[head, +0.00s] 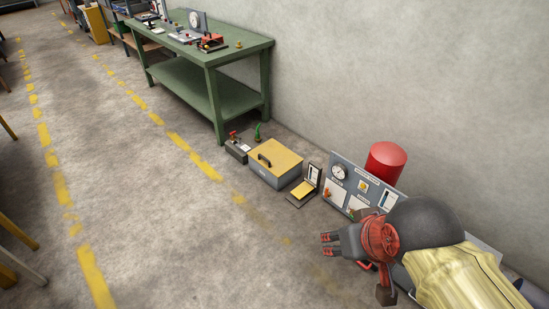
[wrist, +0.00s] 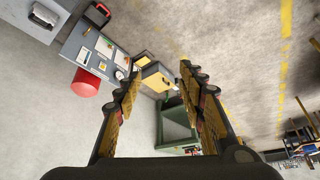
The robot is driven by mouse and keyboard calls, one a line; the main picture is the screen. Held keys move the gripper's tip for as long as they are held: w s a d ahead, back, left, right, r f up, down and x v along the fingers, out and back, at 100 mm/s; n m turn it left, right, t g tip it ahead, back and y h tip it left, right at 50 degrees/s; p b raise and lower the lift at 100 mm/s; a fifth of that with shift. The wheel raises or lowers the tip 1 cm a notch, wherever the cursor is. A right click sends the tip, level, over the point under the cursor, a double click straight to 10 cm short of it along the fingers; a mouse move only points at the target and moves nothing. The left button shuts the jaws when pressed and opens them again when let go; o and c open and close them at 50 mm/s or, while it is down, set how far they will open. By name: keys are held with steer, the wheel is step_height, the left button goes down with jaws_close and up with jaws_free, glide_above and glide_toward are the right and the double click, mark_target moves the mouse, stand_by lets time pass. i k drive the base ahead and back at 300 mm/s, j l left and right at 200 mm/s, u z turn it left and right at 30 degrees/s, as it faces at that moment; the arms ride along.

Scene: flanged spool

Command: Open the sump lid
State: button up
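A grey box with a yellow lid (head: 281,156) stands on the floor by the wall, probably the sump. The lid looks shut and lies flat. A dark handle (head: 265,160) stands on its near left part. The box also shows small in the wrist view (wrist: 156,77), beyond my fingers. My gripper (head: 326,244) is in the air to the right of and in front of the box, apart from it. In the wrist view my gripper's fingers (wrist: 158,80) are wide apart with nothing between them.
Right of the box are a small yellow-padded stand (head: 301,191), a grey gauge panel (head: 352,187) and a red cylinder (head: 385,163). A small dark box with a red knob (head: 237,147) stands left of it. A green workbench (head: 212,72) is behind. The floor in front is clear.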

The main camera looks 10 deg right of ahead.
mark_target(277, 159)
steer(key=i+u, duration=0.1)
steer(key=i, duration=1)
steer(key=i+u, duration=0.15)
steer(key=i, duration=0.4)
steer(key=i+l+u, duration=0.1)
steer(key=i, duration=0.45)
steer(key=i+l, duration=0.2)
steer(key=i, duration=0.35)
steer(key=i+l+u, duration=0.15)
steer(key=i, duration=0.4)
